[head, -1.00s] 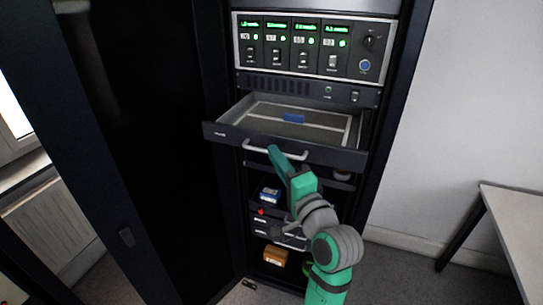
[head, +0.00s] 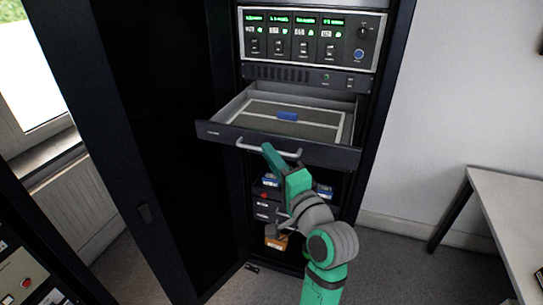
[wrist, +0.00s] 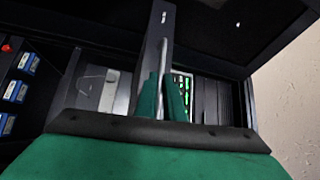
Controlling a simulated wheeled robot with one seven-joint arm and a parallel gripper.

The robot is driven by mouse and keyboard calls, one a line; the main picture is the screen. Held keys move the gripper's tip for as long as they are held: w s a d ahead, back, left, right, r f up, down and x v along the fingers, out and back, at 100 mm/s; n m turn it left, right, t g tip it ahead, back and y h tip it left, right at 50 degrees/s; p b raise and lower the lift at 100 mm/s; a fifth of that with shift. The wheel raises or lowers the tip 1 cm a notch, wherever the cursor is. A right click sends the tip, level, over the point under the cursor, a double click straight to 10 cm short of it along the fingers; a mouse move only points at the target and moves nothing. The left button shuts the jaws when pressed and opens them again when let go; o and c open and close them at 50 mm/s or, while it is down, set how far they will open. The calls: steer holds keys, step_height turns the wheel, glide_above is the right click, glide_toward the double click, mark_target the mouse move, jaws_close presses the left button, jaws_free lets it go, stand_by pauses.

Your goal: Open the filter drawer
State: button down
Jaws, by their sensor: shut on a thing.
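The filter drawer (head: 232,134) is pulled out of the dark rack, and its inside shows a flat filter panel (head: 318,129) with a blue label. A light bar handle (head: 251,146) runs along the drawer's front. My gripper (head: 268,151) is at the handle's middle, below the drawer front. In the wrist view, the fingers of my gripper (wrist: 163,98) are shut on the handle (wrist: 164,60), one on each side of it. The exact contact is small and partly hidden by the fingers in the head view.
A control panel (head: 300,18) with green displays sits above the drawer. Boxes, one orange (head: 277,242), are on lower shelves. The open rack door (head: 165,150) stands at left. A table (head: 500,195) is at right. Some floor is clear between rack and table.

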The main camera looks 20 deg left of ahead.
steer(key=c, duration=1.9)
jaws_free()
steer(key=shift+w, duration=0.1)
steer(key=shift+o, duration=0.2)
steer(key=v, duration=1)
steer(key=shift+s+d, duration=0.25)
steer(key=shift+s, duration=0.05)
steer(key=s+d+f+m+t+h, duration=0.1)
steer(key=s+d+f+h, duration=0.2)
steer(key=f, duration=0.6)
steer(key=s+d+f+m+t+h, duration=0.15)
steer(key=d+f+h, duration=0.25)
steer(key=f, duration=0.5)
steer(key=s+d+f+t+h, duration=0.1)
steer(key=s+d+f+h, duration=0.25)
steer(key=f, duration=0.55)
steer(key=s+d+f+n+h, duration=0.35)
steer(key=s+f, duration=0.25)
steer(key=s, duration=0.5)
steer(key=s+n+g, duration=0.1)
steer(key=s+n, duration=0.4)
steer(key=s, duration=0.9)
steer(key=shift+s+a+f+n+h, duration=0.25)
steer(key=shift+s+a+n+h, duration=0.05)
steer(key=shift+s+a+n, duration=0.15)
